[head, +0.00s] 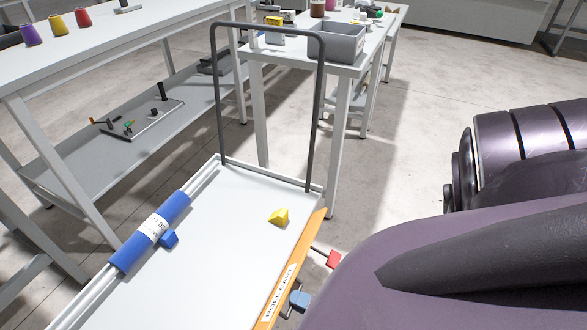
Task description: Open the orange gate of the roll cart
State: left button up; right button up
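The roll cart has a white deck (200,275) and a dark hoop handle (219,100) at its far end. The orange gate (300,254), with a "ROLL CART" label, runs along the deck's right edge; it looks closed along that edge. A red block (333,259) on a thin dark rod sticks out just right of the gate. A small blue-grey piece (299,300) lies nearer, beside the gate; I cannot tell what it belongs to. My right arm fills the lower right and hides most of my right gripper, so its fingers are unclear. My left gripper is out of view.
A blue roll (150,232) lies along the deck's left side, with a blue wedge (170,239) against it. A yellow wedge (279,217) sits on the deck. Tables stand beyond, one with a grey bin (338,43). The floor (400,130) right of the cart is clear.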

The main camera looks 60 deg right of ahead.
jog(key=shift+w, duration=0.55)
